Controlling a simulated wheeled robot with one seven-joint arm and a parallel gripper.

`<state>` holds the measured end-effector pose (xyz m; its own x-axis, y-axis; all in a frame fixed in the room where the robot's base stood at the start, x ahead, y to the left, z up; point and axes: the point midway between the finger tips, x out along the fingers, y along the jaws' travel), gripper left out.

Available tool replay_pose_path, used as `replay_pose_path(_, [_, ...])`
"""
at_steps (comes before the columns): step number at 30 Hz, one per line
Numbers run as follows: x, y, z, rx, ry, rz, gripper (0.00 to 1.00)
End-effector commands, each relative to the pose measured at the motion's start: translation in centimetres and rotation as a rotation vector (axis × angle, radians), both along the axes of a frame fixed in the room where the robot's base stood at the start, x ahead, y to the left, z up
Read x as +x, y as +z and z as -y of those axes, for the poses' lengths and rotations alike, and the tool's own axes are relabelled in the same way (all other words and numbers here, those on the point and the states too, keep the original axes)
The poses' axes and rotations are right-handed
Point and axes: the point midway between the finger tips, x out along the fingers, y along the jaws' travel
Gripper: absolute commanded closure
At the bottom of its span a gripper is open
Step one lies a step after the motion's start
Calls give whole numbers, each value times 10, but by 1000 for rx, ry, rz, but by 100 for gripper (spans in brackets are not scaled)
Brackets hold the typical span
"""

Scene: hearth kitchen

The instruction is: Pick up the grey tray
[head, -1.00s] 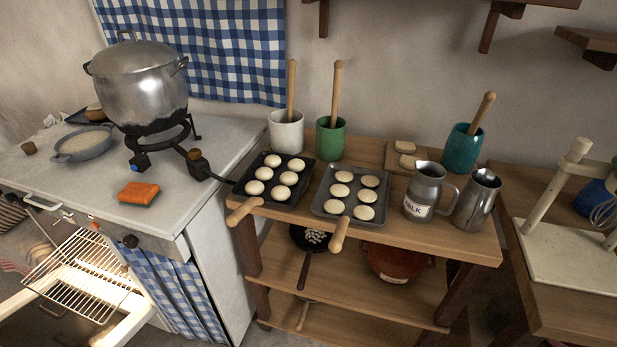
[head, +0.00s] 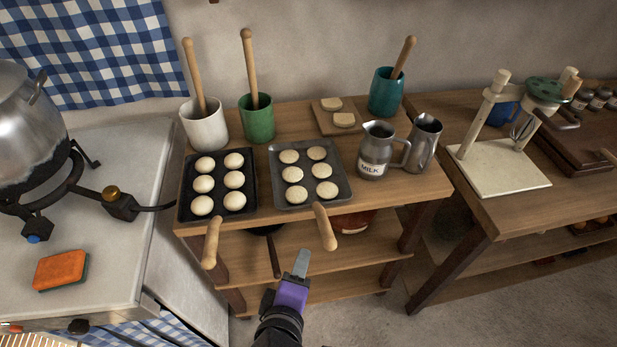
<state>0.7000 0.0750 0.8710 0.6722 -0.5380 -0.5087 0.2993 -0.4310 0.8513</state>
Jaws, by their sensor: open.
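The grey tray (head: 342,193) lies flat on the wooden table in the head view, with several pale round dough pieces on it. Its wooden handle (head: 325,227) sticks out over the table's front edge. A darker black tray (head: 249,206) with a similar handle (head: 211,243) lies just to its left and also holds dough pieces. My gripper (head: 301,264) is in front of the table, below and slightly left of the grey tray's handle, and apart from it. It is open and nothing shows between its fingers, though one finger mostly hides the other.
A milk jug (head: 376,150) and a metal pitcher (head: 424,142) stand right of the grey tray. White (head: 205,127), green (head: 258,122) and teal (head: 385,93) pots stand behind. The stove (head: 110,220) with a large pot (head: 25,115) is left. Floor is clear at lower right.

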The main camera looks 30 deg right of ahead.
Motion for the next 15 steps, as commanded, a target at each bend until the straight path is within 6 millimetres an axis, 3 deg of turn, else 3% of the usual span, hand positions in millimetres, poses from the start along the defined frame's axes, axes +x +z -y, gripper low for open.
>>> replay_pose_path(1, [10,21,4,-56,-32,15,53])
replay_pose_path(6, [16,58,14,-178,-129,33,53])
replay_pose_path(10, [14,71,20,-224,-176,35,53])
replay_pose_path(15, [20,70,31,-236,-193,34,53])
